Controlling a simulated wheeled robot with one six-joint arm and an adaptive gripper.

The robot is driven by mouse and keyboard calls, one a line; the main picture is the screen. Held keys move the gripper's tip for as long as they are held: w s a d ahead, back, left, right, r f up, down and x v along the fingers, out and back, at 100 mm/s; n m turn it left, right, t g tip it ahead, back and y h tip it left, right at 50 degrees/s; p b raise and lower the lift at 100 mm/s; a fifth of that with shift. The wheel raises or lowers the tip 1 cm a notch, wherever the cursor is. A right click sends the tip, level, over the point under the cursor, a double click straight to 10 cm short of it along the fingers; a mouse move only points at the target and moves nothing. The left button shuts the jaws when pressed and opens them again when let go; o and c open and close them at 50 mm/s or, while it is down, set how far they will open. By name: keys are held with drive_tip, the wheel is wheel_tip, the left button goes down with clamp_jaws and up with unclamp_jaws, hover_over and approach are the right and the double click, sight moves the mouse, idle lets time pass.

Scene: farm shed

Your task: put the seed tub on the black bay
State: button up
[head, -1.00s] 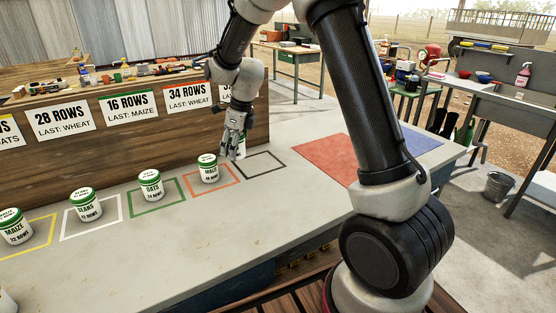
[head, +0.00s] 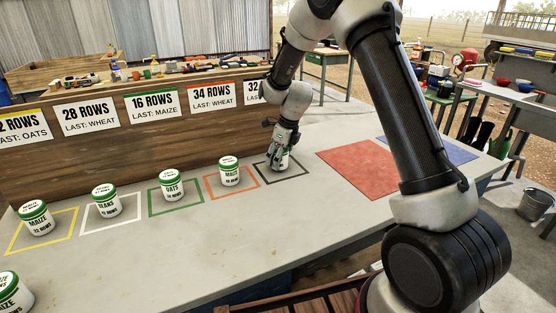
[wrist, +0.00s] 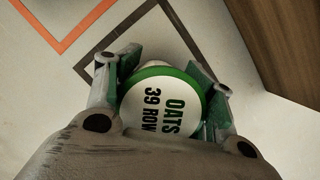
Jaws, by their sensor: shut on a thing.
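My gripper (head: 282,148) is shut on a white seed tub (head: 282,161) with a green rim. In the wrist view the tub's lid (wrist: 160,108) reads OATS and 39 ROW, between the two fingers. The black bay (head: 290,179) is a black square outline on the bench, at the right end of the row of bays. In the head view the tub is within this outline, upright or nearly so. I cannot tell whether its base touches the bench. My fingers hide part of the tub. Part of the black outline (wrist: 118,38) shows in the wrist view.
Similar tubs stand in the orange bay (head: 232,172), green bay (head: 174,187), white bay (head: 106,202) and yellow bay (head: 36,219). Another tub (head: 12,294) is at front left. A wooden board with row signs stands behind. A red mat (head: 358,168) lies to the right.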

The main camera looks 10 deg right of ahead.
drive_tip(key=shift+f, duration=0.3)
drive_tip(key=shift+f, duration=0.1)
drive_tip(key=o, duration=1.2)
drive_tip(key=shift+c, duration=0.2)
drive_tip(key=v, duration=1.2)
drive_tip(key=s+d+r+n+t+h, duration=0.1)
drive_tip(key=s+d+r+n, duration=0.3)
drive_tip(key=s+r+n, duration=0.45)
drive_tip(key=s+d+r+n, duration=0.4)
drive_tip(key=s+r+n, duration=0.15)
drive_tip(key=s, duration=0.55)
drive_tip(key=s+d+n, duration=0.2)
drive_tip(key=s+n, duration=0.4)
drive_tip(key=s, duration=0.2)
drive_tip(key=s+d+f+n+t+h, duration=0.1)
drive_tip(key=s+d+n, duration=0.2)
drive_tip(key=s+n, duration=0.3)
drive_tip(key=s, duration=0.3)
drive_tip(key=shift+n, duration=0.3)
